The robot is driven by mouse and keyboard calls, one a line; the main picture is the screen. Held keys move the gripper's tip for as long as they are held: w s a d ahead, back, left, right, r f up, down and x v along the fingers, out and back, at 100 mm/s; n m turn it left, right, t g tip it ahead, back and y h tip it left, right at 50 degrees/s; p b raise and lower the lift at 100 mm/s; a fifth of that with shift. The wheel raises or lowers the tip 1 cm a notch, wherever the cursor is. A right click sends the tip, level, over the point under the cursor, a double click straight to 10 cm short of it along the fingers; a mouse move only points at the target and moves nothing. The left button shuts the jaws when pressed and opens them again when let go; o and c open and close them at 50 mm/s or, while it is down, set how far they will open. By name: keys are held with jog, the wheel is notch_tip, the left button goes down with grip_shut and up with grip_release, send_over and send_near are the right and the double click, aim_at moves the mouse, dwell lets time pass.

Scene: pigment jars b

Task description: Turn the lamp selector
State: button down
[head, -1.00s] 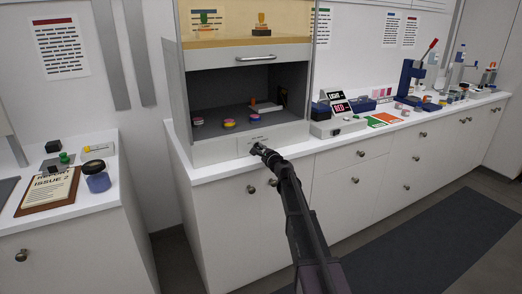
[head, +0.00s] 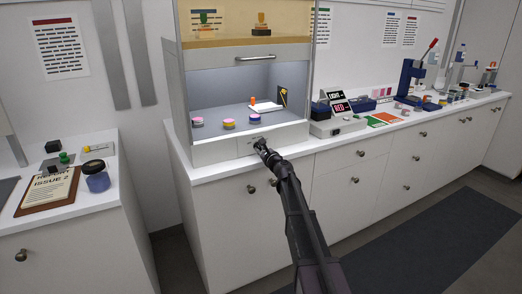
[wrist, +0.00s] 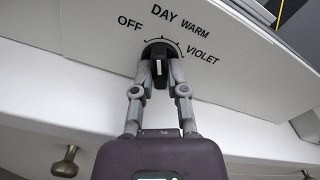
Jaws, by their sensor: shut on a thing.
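The lamp selector (wrist: 159,50) is a dark round knob on the pale front panel of the viewing booth (head: 215,152). In the wrist view, the labels OFF, DAY, WARM and VIOLET arc around it from left to right. My gripper (wrist: 160,68) is shut on the knob's grip, one finger on each side. The fingers hide part of the dial, and I cannot read its exact pointing. In the head view, my gripper (head: 261,146) meets the panel below the booth opening. The booth interior is lit with cool white light.
Inside the booth, several small jars (head: 228,123) and a white block (head: 267,107) stand on the floor. A light box (head: 338,126) with signs sits on the counter to the right.

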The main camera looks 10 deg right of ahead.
jog(key=shift+w+m, duration=0.1)
jog(key=shift+m, duration=0.6)
jog(key=c, duration=0.7)
grip_release()
jog(key=shift+o, duration=0.2)
jog(key=shift+s, duration=0.2)
jog(key=v, duration=1.1)
jog(key=shift+s, duration=0.3)
